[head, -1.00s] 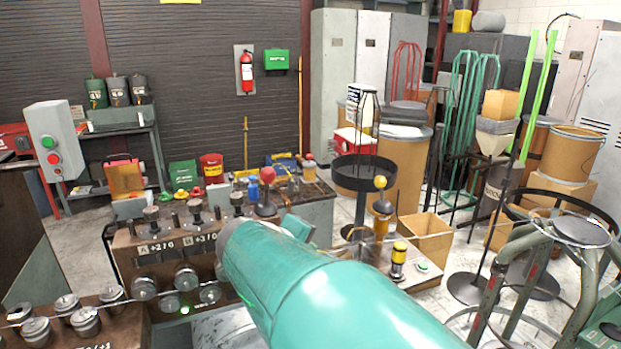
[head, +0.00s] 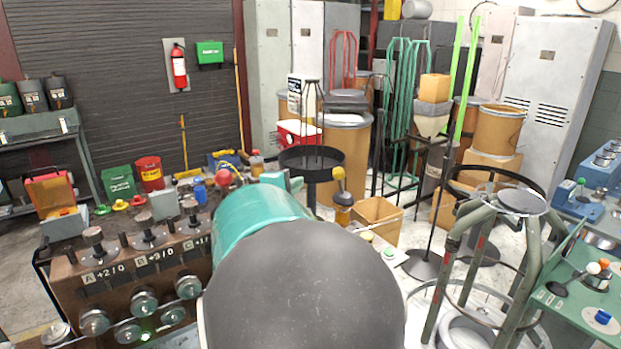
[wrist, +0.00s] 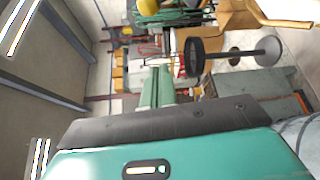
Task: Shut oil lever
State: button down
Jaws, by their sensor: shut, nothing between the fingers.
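A lever with a yellow ball knob (head: 338,173) stands up from an amber oil holder (head: 343,207) right of my arm in the head view; it appears to be the oil lever. My gripper (wrist: 157,80) shows in the wrist view as two green fingers, closed together and empty. In the head view my gripper (head: 284,181) is mostly hidden behind my teal and dark arm, left of the yellow knob and apart from it in the picture. I cannot identify the oil lever in the wrist view.
A red ball knob (head: 223,178) stands left of my arm. The brown control block (head: 110,267) with several metal knobs is at lower left. A round black tray stand (head: 312,160), a cardboard box (head: 378,215) and a green-legged stand (head: 480,255) are beyond and to the right.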

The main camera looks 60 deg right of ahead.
aim_at(340, 178)
jog(key=s+d, duration=0.3)
jog(key=d, duration=0.5)
jog(key=shift+s+d, duration=0.25)
dwell(0.5)
